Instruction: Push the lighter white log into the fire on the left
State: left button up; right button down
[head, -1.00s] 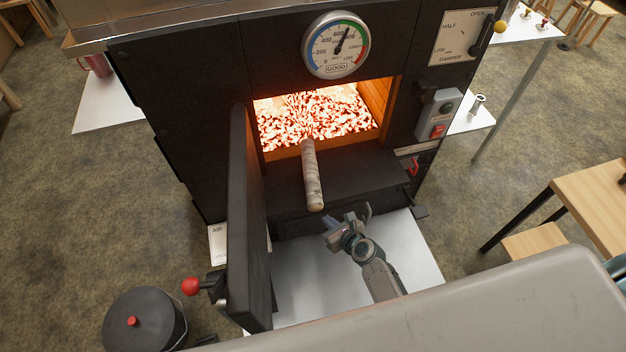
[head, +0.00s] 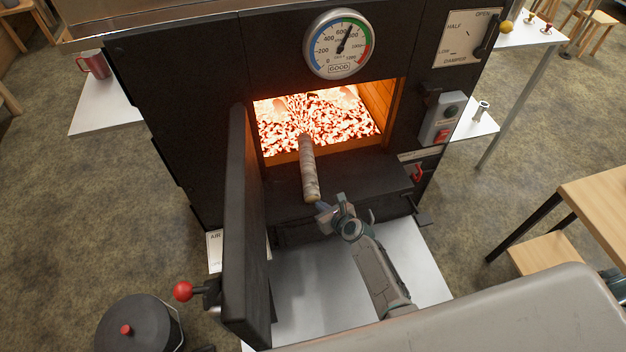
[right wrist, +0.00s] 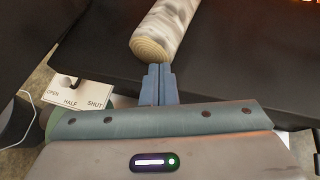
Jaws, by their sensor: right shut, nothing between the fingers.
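The white log (head: 308,168) lies on the black ledge of the firebox mouth, its far end at the glowing fire (head: 310,120) and its near end toward me. My right gripper (head: 324,211) is shut and empty, with its fingertips right at the log's near end. In the right wrist view, the log's cut end (right wrist: 152,48) sits just beyond the shut fingertips (right wrist: 160,68); I cannot tell whether they touch. My left gripper is not in view.
The black firebox door (head: 240,225) stands open on the left, with a red-knobbed handle (head: 183,291). A switch box (head: 441,118) is right of the opening. A black lidded bucket (head: 137,328) stands at lower left. A wooden table (head: 600,205) is at right.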

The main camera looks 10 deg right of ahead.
aim_at(316, 184)
jog(key=w, duration=0.5)
jog(key=shift+w+a+b, duration=0.1)
jog(key=shift+w+b, duration=0.1)
jog(key=shift+b, duration=0.2)
jog(key=shift+w+b, duration=0.45)
jog(key=shift+w, duration=1.15)
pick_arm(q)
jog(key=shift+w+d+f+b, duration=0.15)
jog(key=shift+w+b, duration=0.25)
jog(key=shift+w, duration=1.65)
pick_arm(e)
jog(key=shift+w+a, duration=0.1)
jog(key=shift+w, duration=1.2)
jog(key=shift+s, duration=0.1)
